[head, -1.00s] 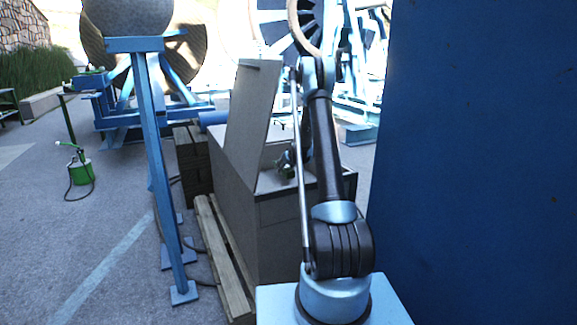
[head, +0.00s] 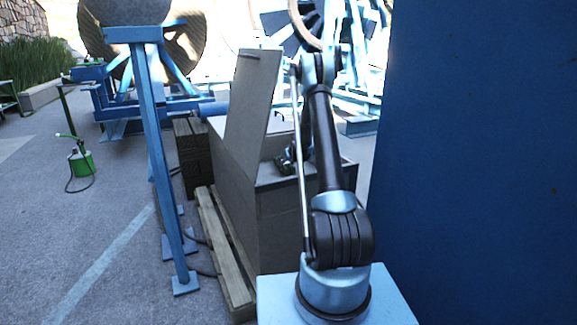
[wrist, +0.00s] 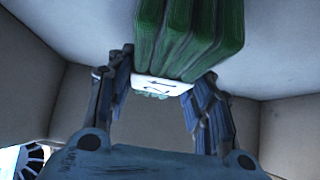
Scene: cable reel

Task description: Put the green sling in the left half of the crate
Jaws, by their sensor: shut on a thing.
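The green sling (wrist: 190,35) is a folded bundle of webbing with a white tag (wrist: 161,85). In the wrist view it lies between the two fingers of my gripper (wrist: 168,62), which is shut on it. Pale grey crate walls (wrist: 25,75) surround it there. In the head view the crate (head: 232,190) is a tall grey box with a raised lid panel (head: 255,100). My gripper (head: 288,160) shows small and dark at the crate's open top, partly behind my arm. The sling cannot be made out clearly there, and the crate's inside is mostly hidden.
The crate stands on a wooden pallet (head: 222,255). A blue steel stand (head: 160,150) is close to its left. A large blue panel (head: 480,160) fills the right side. A green sprayer (head: 81,163) stands on open pavement at the far left.

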